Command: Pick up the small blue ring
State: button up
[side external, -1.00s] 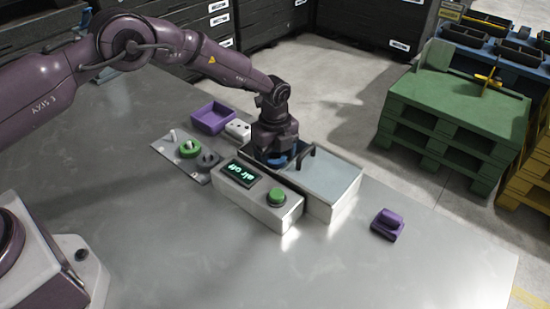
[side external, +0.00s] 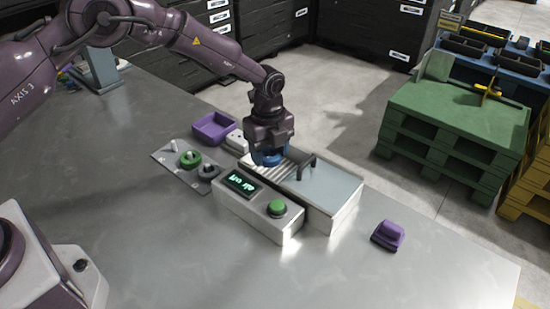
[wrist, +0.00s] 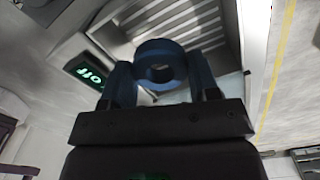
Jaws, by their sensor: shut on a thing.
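The small blue ring (wrist: 160,64) is between the two fingers of my gripper (wrist: 163,85) in the wrist view, its hole facing the camera. In the side view the blue ring (side external: 269,158) shows just under my gripper (side external: 270,150), above the slatted end of the washer box (side external: 331,192). My gripper is shut on the ring and holds it over the slats. The fingertips are mostly hidden by the gripper body in the side view.
A control box (side external: 260,208) with a lit display reading "air off" and a green button stands in front of the washer. A black handle (side external: 307,165) rises from the washer's lid. A plate with a green ring (side external: 190,159), a purple tray (side external: 213,127) and a purple block (side external: 388,235) are nearby.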

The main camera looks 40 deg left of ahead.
jog(key=shift+n, duration=0.4)
jog(key=s+a+r, duration=0.1)
jog(key=s+r, duration=0.1)
jog(key=s, duration=0.2)
jog(key=s+a+r, duration=0.2)
jog(key=s, duration=0.1)
jog(key=s+a+r, duration=0.1)
jog(key=s, duration=0.3)
jog(key=shift+s+a+r, duration=0.3)
jog(key=shift+r, duration=0.1)
jog(key=w+a+f+n, duration=0.1)
jog(key=w+a, duration=0.3)
jog(key=a, duration=0.2)
jog(key=w+a+f+n, duration=0.2)
jog(key=w+a, duration=0.3)
jog(key=a, duration=0.1)
jog(key=w+a+f+n, duration=0.1)
jog(key=w+a+f, duration=0.1)
jog(key=w+a, duration=0.3)
jog(key=shift+w+a+n, duration=0.25)
jog(key=shift+a+n, duration=0.15)
jog(key=shift+a, duration=0.2)
jog(key=shift+w+a+f, duration=0.25)
jog(key=shift+f, duration=0.3)
jog(key=shift+w+a+f, duration=0.2)
jog(key=shift+f, duration=0.3)
jog(key=shift+w+a+f, duration=0.25)
jog(key=shift+f, duration=0.3)
jog(key=shift+f, duration=0.15)
